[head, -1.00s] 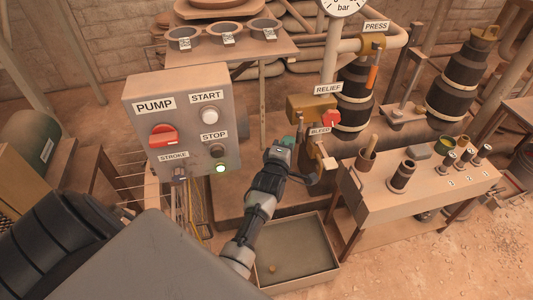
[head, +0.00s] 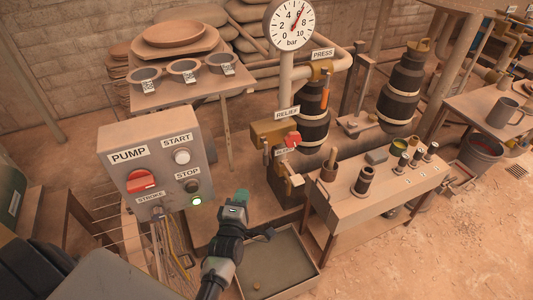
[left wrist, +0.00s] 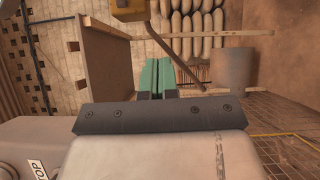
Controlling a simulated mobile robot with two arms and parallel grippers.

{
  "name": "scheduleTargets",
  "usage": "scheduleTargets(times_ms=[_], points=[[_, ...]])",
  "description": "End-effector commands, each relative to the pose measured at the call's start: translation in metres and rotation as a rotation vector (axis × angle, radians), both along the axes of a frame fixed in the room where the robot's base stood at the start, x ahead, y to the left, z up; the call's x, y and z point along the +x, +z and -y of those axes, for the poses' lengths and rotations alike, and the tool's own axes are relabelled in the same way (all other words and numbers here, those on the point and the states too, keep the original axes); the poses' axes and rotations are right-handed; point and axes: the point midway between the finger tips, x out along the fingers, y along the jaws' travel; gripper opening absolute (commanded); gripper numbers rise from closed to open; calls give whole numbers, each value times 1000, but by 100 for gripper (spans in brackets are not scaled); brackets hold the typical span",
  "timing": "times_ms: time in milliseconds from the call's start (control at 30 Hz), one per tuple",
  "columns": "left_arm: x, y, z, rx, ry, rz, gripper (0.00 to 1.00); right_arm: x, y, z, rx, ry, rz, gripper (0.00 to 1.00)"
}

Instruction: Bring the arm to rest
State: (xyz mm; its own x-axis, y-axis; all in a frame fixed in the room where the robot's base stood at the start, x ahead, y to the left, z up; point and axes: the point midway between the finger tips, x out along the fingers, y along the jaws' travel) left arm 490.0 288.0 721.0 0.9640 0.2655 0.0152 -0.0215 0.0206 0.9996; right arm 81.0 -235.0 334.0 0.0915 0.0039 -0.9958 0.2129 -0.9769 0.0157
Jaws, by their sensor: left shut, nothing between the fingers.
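My left arm comes in from the bottom of the head view. Its gripper (head: 242,194) has green fingertips, held together and empty. It hangs in the air right of the pump control box (head: 160,165) and above the floor tray (head: 280,262), apart from the relief and bleed valves. In the left wrist view the two green fingers (left wrist: 157,75) lie side by side with nothing between them. My right gripper is not in view.
The relief valve's red handle (head: 292,140) is to the gripper's upper right. The gauge (head: 290,25) has its needle up and right. A bench (head: 350,205) with small vessels stands right. Open floor lies at lower right.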

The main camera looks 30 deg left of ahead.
Motion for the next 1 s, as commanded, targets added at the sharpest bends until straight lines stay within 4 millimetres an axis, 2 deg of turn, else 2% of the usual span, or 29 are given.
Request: scheduleTargets(times_ms=[133, 233, 267, 367, 433, 500, 567, 600, 667, 700, 833, 900, 1000], points=[[-1, -1, 1, 2, -1, -4, 0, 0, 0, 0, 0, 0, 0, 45], [-3, -16, 7, 39, -22, -60, 0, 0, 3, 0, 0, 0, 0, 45], [-5, -25, 11, 63, -37, -95, 0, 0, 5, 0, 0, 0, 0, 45], [-20, -70, 31, 192, -119, -267, 0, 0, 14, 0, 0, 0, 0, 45], [-41, -113, 47, 320, -212, -423, 0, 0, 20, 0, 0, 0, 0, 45], [-71, -156, 62, 459, -327, -579, 0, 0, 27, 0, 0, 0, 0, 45], [-101, -190, 71, 579, -435, -700, 0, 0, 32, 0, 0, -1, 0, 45], [-124, -210, 76, 656, -511, -775, 0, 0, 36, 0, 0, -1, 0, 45], [-161, -238, 81, 771, -634, -878, 0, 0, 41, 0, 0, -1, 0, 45], [-187, -255, 83, 845, -720, -940, 0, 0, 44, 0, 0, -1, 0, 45], [-275, -295, 79, 1062, -1008, -1108, 0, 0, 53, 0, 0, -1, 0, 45], [-316, -307, 72, 1156, -1152, -1168, 0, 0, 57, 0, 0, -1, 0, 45], [-365, -317, 63, 1252, -1321, -1224, 0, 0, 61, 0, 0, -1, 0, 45]])
